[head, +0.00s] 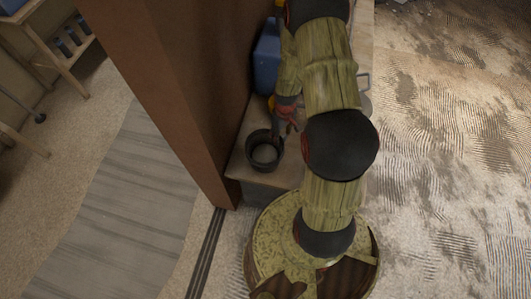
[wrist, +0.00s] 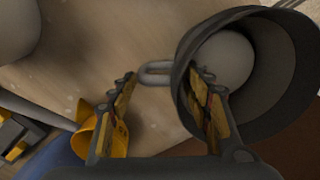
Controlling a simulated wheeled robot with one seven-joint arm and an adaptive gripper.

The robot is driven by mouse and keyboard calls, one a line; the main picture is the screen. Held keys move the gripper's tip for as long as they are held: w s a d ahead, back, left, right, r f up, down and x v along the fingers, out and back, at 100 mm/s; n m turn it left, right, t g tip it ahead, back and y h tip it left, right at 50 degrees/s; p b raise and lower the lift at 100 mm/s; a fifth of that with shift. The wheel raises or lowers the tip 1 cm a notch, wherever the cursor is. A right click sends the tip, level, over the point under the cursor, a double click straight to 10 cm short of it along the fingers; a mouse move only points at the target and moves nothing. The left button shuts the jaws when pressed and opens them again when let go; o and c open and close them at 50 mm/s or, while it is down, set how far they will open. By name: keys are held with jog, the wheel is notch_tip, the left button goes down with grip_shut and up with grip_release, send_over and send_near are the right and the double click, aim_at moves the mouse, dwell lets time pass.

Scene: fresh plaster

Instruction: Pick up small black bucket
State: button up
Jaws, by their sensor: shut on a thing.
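The small black bucket (head: 264,151) stands on the near end of a wooden surface in the head view, its open top facing up, with something pale inside. In the wrist view the bucket (wrist: 268,115) fills the right side, and a pale round shape shows inside it. My gripper (head: 279,130) is at the bucket's upper right rim. The exact contact is hard to see.
A blue container (head: 266,57) stands behind the bucket on the same wooden surface (head: 234,163). A brown upright panel (head: 165,85) rises close on the left. A yellow object (wrist: 88,137) lies near the left finger. Open floor lies to the right.

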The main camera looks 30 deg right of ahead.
jog(key=shift+c, duration=1.3)
